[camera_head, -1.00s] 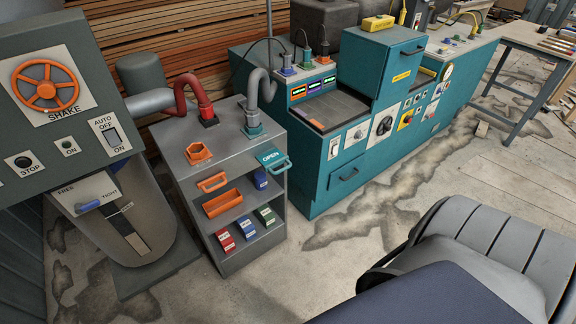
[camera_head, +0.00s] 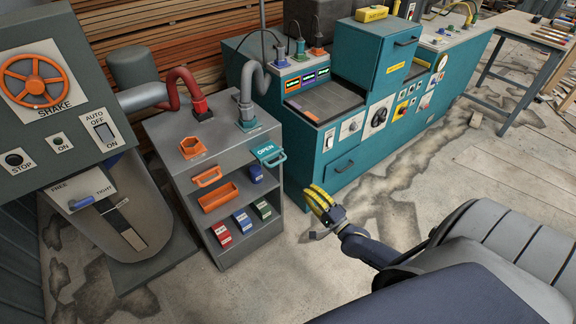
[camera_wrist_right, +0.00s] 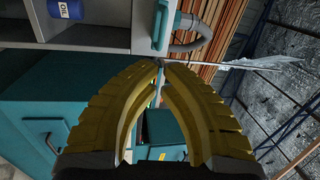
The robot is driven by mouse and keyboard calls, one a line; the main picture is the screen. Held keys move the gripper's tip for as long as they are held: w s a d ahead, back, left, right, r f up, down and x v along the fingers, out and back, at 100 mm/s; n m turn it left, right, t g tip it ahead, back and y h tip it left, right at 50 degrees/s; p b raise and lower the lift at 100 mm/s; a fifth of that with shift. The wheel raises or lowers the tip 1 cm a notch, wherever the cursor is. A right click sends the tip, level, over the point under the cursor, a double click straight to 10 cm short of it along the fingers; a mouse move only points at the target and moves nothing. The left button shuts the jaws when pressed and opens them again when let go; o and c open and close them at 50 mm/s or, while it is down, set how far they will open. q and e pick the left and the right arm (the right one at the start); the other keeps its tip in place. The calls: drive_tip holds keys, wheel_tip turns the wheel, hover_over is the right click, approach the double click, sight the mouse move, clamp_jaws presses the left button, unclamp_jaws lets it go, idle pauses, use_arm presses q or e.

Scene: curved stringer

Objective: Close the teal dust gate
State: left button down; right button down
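The teal dust gate (camera_head: 268,152) is a flat plate marked OPEN with a teal handle. It sticks out from the top right edge of the grey cabinet, below the grey hose. In the right wrist view its teal handle (camera_wrist_right: 160,26) shows at the top, just beyond the fingertips. My right gripper (camera_head: 313,190) has yellow fingers and is to the right of and lower than the gate in the head view, apart from it. In the wrist view its fingertips (camera_wrist_right: 159,63) meet with nothing seen between them. My left gripper is not in view.
The grey cabinet (camera_head: 165,130) has an orange handle (camera_head: 207,176), an orange bin (camera_head: 219,199) and small coloured boxes on its shelves. A teal machine (camera_head: 335,165) stands behind to the right. A grey hose (camera_head: 246,90) rises beside the gate. Floor is open in front.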

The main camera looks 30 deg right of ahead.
approach(269, 154)
drive_tip(key=w+d, duration=0.1)
drive_tip(key=w, duration=0.2)
drive_tip(key=shift+d+m, duration=0.4)
idle(0.5)
